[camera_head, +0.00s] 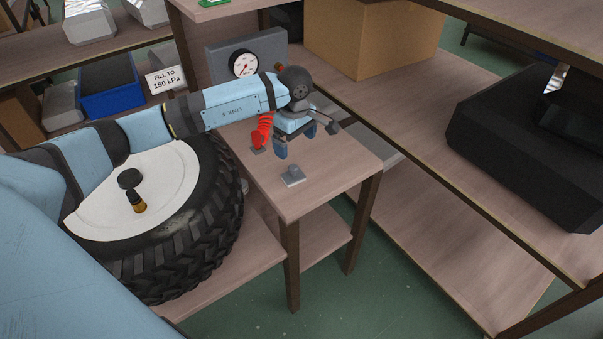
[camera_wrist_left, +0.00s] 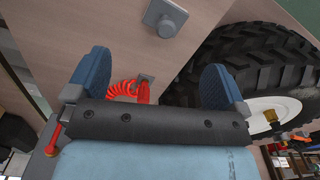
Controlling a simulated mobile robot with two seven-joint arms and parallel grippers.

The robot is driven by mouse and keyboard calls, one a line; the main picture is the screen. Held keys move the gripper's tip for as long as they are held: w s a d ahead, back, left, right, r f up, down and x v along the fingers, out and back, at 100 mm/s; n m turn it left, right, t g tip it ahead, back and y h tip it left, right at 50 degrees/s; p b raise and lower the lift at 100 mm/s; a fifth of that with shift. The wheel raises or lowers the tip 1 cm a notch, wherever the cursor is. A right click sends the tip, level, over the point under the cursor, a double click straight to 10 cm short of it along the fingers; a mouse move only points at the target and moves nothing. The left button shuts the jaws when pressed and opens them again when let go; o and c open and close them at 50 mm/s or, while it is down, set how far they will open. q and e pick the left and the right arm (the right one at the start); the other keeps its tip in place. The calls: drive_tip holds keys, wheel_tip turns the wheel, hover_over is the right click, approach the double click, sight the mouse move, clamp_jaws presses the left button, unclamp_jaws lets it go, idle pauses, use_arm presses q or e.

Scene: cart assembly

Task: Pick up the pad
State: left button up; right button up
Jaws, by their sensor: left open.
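A small grey square pad (camera_head: 292,176) with a raised knob lies on the wooden table top near its front corner. It also shows at the top of the left wrist view (camera_wrist_left: 166,18), beyond my fingertips. My left gripper (camera_head: 296,141) is over the table, behind the pad in the head view, with its jaws pointing down. In the left wrist view its two blue fingers (camera_wrist_left: 155,62) are wide apart with nothing held between them. The pad is apart from both fingers. My right gripper is not in view.
A red coiled hose (camera_head: 264,129) with a grey end piece lies close by my left fingers. A pressure gauge (camera_head: 243,64) stands behind. A large tyre (camera_head: 205,215) with a white rim is left of the table. A cardboard box (camera_head: 370,35) and black bin (camera_head: 520,140) are right.

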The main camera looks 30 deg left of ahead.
sight(294, 167)
use_arm(q)
wheel_tip(294, 167, down, 6)
drive_tip(key=shift+s+d+f, duration=0.1)
drive_tip(key=shift+f, duration=0.1)
drive_tip(key=shift+s+f, duration=0.15)
drive_tip(key=shift+f, duration=1.15)
drive_tip(key=shift+s+f, duration=0.15)
drive_tip(key=shift+f, duration=1.15)
drive_tip(key=c, duration=0.9)
wheel_tip(294, 167, up, 20)
drive_tip(key=shift+r, duration=0.1)
